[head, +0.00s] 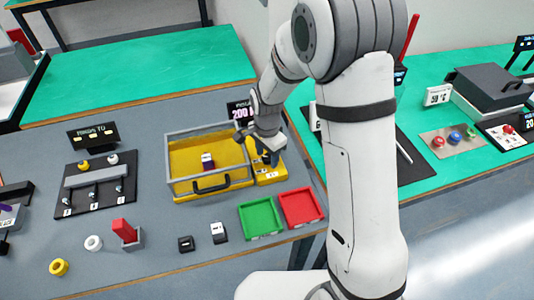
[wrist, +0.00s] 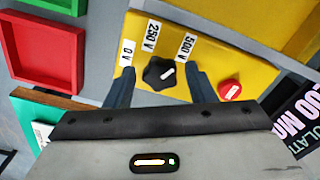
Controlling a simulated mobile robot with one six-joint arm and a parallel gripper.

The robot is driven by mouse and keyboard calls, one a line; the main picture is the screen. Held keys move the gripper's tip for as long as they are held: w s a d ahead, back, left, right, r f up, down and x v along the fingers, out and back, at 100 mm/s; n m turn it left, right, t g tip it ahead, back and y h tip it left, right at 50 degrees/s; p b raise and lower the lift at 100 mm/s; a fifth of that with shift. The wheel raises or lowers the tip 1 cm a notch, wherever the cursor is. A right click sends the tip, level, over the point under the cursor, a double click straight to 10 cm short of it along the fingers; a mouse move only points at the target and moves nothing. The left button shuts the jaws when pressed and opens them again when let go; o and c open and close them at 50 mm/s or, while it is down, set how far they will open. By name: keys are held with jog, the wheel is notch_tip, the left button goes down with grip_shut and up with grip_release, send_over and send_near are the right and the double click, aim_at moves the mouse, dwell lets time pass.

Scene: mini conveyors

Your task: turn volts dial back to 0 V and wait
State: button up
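The black volts dial (wrist: 158,73) sits on a yellow panel (wrist: 236,50) in the wrist view. Its white pointer mark slants to the upper right, toward the 500 V label (wrist: 187,47). The 250 V label (wrist: 152,38) is above the dial and the 0 V label (wrist: 127,52) is at its upper left. My gripper (wrist: 160,70) is open, one finger on each side of the dial, with gaps visible to both. In the head view my gripper (head: 267,155) is over the yellow panel (head: 270,177), and the dial is hidden there.
A red button (wrist: 230,89) is right of the dial, close to the right finger. A display (wrist: 300,112) shows pink "200 M". A yellow tray (head: 208,182) with a handle is left of the panel. Green (head: 261,219) and red (head: 300,207) trays lie in front.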

jog(key=c, duration=0.8)
jog(key=shift+n, duration=0.4)
jog(key=n+b, duration=0.2)
jog(key=n, duration=0.2)
jog(key=shift+n, duration=0.4)
jog(key=n+b, duration=0.1)
jog(key=n, duration=0.4)
jog(key=shift+d, duration=0.2)
jog(key=n+b, duration=0.1)
jog(key=n, duration=0.5)
jog(key=shift+d+n+b, duration=0.1)
jog(key=shift+n+b, duration=0.25)
jog(key=shift+n, duration=0.05)
jog(key=n, duration=0.6)
jog(key=shift+w+d+b, duration=0.1)
jog(key=shift+b, duration=0.3)
jog(key=shift+n, duration=0.4)
